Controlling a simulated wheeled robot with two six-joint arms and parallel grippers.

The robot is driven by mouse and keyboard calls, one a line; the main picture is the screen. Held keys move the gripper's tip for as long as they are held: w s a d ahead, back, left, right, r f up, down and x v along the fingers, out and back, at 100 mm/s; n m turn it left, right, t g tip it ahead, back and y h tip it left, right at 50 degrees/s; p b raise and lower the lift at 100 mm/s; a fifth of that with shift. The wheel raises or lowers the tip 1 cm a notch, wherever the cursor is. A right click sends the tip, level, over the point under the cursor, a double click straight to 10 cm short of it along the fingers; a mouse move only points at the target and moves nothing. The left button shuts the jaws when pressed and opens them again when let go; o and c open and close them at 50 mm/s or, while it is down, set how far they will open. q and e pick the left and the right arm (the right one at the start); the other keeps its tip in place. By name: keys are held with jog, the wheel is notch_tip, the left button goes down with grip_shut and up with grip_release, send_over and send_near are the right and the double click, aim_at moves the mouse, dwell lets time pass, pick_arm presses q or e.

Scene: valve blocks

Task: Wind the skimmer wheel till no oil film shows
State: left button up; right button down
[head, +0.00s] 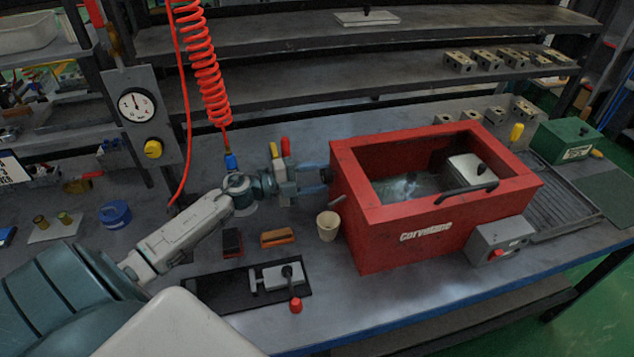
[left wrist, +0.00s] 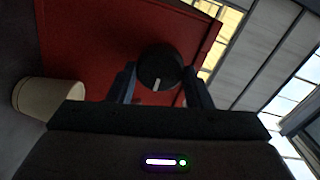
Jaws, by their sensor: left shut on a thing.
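A red open-topped tank (head: 400,240) stands on the bench, with liquid (head: 408,187) in its well; I cannot tell from here how much oil film is on it. The skimmer wheel shows as a round dark knob with a pale mark (left wrist: 160,68) on the tank's red side in the left wrist view. My left gripper (head: 326,182) is at the tank's left side, its two fingers (left wrist: 158,88) on either side of the knob, shut on it. In the head view the knob is mostly hidden by the fingers. My right gripper is not in view.
A cream cup (head: 328,226) stands just below the left gripper, close to the tank; it also shows in the left wrist view (left wrist: 48,98).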

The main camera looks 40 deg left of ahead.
pick_arm(q)
jog(key=m+b, duration=0.2)
jog(key=shift+f+m, duration=0.35)
jog(key=shift+m, duration=0.05)
jog(key=m+b, duration=0.3)
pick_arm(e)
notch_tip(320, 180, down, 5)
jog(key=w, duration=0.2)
pick_arm(q)
jog(key=m+b, duration=0.4)
jog(key=shift+f, duration=0.1)
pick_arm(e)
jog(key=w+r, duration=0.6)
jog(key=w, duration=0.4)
pick_arm(q)
jog(key=m+b, duration=0.4)
jog(key=b, duration=0.1)
jog(key=shift+m, duration=0.4)
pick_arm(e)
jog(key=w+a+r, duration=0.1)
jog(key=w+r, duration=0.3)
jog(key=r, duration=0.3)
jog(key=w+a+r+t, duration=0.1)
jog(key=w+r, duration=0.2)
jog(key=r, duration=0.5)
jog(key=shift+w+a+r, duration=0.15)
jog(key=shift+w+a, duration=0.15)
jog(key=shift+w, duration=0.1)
